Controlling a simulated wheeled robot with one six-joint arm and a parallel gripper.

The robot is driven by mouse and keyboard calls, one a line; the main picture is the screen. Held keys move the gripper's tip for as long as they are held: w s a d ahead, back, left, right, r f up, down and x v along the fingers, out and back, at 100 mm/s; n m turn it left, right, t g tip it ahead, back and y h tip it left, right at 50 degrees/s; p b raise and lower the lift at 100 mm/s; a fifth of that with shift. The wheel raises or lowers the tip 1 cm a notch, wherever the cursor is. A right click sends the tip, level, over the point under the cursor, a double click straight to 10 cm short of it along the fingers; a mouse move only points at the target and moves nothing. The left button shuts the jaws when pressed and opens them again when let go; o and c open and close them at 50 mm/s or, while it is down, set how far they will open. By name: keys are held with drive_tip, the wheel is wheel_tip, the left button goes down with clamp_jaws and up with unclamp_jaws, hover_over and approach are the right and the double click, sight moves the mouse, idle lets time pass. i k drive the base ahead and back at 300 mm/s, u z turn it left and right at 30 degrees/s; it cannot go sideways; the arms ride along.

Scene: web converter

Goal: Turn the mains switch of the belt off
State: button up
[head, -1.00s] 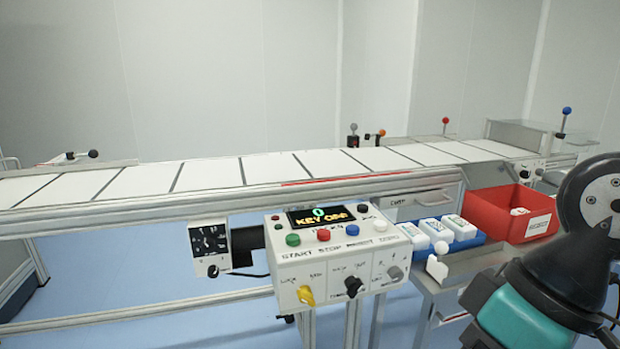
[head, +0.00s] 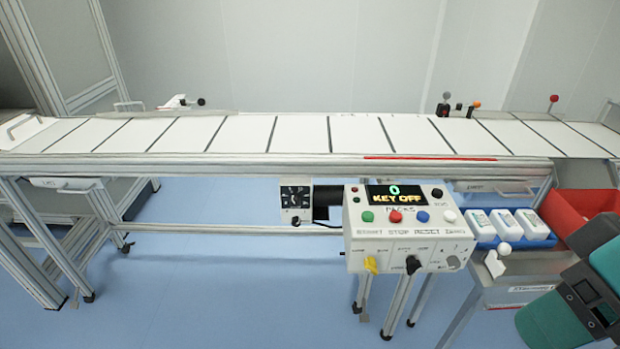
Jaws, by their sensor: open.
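The belt (head: 300,132) runs across the view with white panels between dark lines. A control box (head: 358,258) hangs at its front edge; its display (head: 395,195) reads 0 and KEY OFF. Along its lower face are a yellow selector (head: 371,265), a black selector (head: 413,264) and a grey one (head: 453,262). Left of it is a small grey box (head: 297,198) with a black marked face. I cannot tell which of these is the mains switch, as the small labels are not legible.
Green, red, blue and white buttons sit below the display. Right of the control box are white packs (head: 505,224) in a blue tray, a metal table and a red bin (head: 580,208). Levers stand behind the belt. The floor (head: 200,290) in front is clear at left.

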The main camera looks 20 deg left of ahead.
sight(296, 222)
drive_tip(key=z, duration=3.2)
drive_tip(key=k, duration=1.7)
drive_tip(key=u, duration=2.35)
